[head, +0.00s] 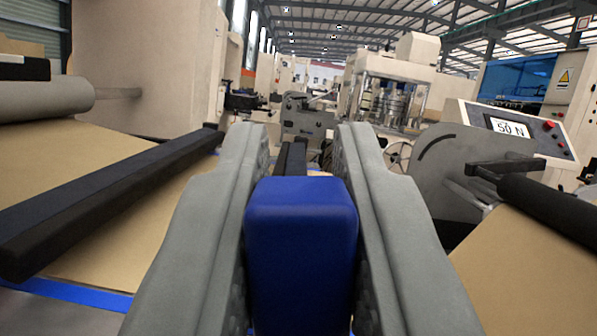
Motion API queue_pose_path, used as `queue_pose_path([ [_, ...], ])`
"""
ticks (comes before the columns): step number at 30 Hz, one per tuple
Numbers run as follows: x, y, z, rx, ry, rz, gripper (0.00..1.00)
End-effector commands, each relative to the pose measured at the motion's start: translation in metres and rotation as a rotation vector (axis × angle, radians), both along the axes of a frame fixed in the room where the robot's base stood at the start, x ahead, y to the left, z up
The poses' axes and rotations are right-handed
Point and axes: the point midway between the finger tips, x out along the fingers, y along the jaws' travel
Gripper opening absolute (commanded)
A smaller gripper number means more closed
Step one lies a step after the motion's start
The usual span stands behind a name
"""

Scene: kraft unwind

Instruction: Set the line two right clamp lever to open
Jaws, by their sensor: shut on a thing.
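My gripper (302,150) fills the lower middle of the head view, its two grey fingers pointing away from me. It is shut on a blue block-shaped handle (301,255), with one finger along each side. A dark bar (292,160) shows just beyond the handle between the fingers; I take the handle and bar to be the clamp lever, but no label shows. The lever's pivot and its open or closed marking are hidden behind the handle and fingers.
At left, a long black bar (110,200) lies across brown kraft paper (145,225), with a grey roller (40,100) behind. At right are a grey curved plate (440,180), a black roller (550,210) and a panel reading "50 N" (510,127). These stand close on both sides.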

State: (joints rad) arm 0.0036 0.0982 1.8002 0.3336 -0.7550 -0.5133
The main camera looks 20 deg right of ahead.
Motion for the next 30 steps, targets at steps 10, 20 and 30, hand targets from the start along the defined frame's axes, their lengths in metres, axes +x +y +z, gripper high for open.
queue_pose_path([
  [10, 0.000, 0.000, -0.002, 0.001, 0.003, 0.000, 0.40],
  [20, 0.000, 0.000, -0.001, -0.001, 0.001, -0.001, 0.40],
  [30, -0.020, 0.005, -0.009, 0.000, 0.002, 0.001, 0.40],
])
